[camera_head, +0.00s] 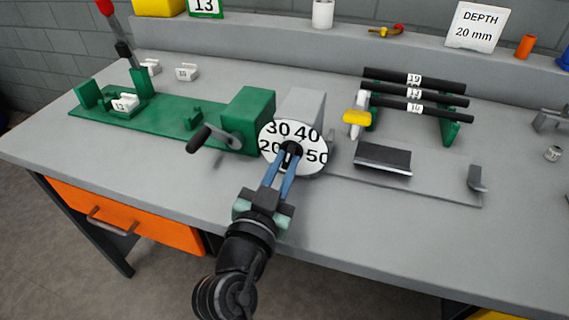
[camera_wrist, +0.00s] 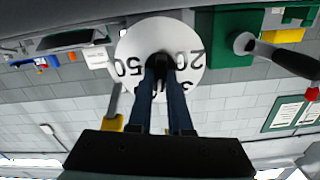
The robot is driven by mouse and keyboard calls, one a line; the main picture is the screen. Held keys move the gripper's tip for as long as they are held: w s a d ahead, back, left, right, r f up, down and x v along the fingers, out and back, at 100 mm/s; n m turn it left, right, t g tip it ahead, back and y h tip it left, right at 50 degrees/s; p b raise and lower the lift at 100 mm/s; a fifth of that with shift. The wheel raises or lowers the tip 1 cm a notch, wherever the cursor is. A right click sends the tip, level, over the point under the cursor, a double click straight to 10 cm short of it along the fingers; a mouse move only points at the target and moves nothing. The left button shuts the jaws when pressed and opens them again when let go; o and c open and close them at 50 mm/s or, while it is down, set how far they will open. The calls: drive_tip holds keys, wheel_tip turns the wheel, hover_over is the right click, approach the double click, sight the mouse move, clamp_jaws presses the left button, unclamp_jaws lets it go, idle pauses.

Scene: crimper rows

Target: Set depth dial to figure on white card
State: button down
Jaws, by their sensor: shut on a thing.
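The depth dial (camera_head: 310,165) is a white disc with 20, 30, 40 and 50 printed around it, on the front of a grey block (camera_head: 302,103). My gripper (camera_head: 287,163) has its blue fingers shut on the black knob (camera_head: 291,149) at the dial's middle. The wrist view shows the dial (camera_wrist: 133,48) upside down, with my gripper (camera_wrist: 162,72) at its centre. The fingers hide most of the knob, so I cannot tell which figure it points to. The white card (camera_head: 476,27) reads "DEPTH 20 mm" and stands on the back ledge.
A green crimper (camera_head: 250,107) with a black-handled crank (camera_head: 205,138) is just left of the dial. A rack of black rods (camera_head: 420,88) and a yellow-handled lever (camera_head: 357,116) stand to the right. The front strip of the grey bench (camera_head: 400,225) is clear.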

drive_tip(key=n+p, duration=0.1)
drive_tip(key=n, duration=0.4)
drive_tip(key=shift+n, duration=0.4)
drive_tip(key=n+p, duration=0.2)
drive_tip(key=n, duration=0.3)
drive_tip(key=shift+a, duration=0.1)
drive_tip(key=n+p, duration=0.2)
drive_tip(key=n, duration=0.3)
drive_tip(key=shift+n+p, duration=0.35)
drive_tip(key=shift+n, duration=0.05)
drive_tip(key=n+p, duration=0.2)
drive_tip(key=n, duration=0.2)
drive_tip(key=shift+f+n, duration=0.15)
drive_tip(key=shift+n, duration=0.25)
drive_tip(key=c, duration=0.8)
unclamp_jaws()
drive_tip(key=shift+c, duration=0.2)
drive_tip(key=shift+a, duration=0.1)
